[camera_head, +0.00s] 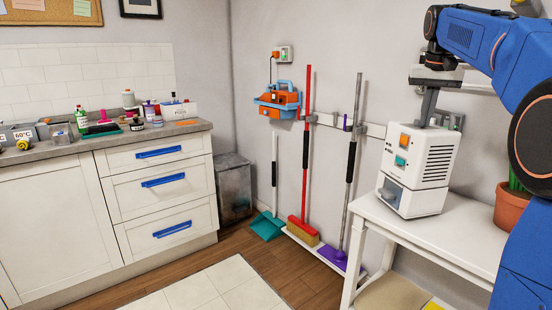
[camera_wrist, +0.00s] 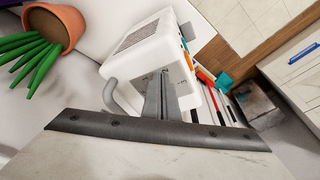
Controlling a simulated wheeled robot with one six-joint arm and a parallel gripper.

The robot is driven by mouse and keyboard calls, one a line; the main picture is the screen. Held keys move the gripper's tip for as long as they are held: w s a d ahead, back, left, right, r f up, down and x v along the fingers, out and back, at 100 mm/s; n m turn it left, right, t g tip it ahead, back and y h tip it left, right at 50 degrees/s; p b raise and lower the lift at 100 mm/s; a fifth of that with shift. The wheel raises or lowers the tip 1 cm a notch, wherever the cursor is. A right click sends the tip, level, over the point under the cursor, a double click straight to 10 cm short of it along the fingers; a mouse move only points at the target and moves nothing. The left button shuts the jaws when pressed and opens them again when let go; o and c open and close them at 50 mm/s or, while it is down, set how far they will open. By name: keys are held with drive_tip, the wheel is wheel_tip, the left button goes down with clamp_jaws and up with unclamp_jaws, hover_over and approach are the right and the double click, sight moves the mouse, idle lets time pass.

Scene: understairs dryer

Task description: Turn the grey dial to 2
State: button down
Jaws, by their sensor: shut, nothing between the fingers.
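A white box-shaped appliance (camera_head: 418,170) stands on the white table at the right of the head view. The dial is hidden there.
A potted plant (camera_head: 509,208) stands right of the appliance, at the table (camera_head: 440,228). Brooms (camera_head: 307,150) hang on the wall to the left. The tabletop in front of the appliance looks clear.

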drive_tip(key=shift+s+a, duration=0.25)
drive_tip(key=shift+w+d+v, duration=0.1)
drive_tip(key=shift+w+v, duration=0.1)
drive_tip(key=shift+v, duration=0.75)
drive_tip(key=shift+w+d+v, duration=0.1)
drive_tip(key=shift+w+v, duration=0.15)
drive_tip(key=shift+v, duration=0.75)
drive_tip(key=shift+w+d+v, duration=0.1)
drive_tip(key=shift+w+v, duration=0.1)
drive_tip(key=shift+v, duration=0.75)
drive_tip(key=shift+r, duration=0.2)
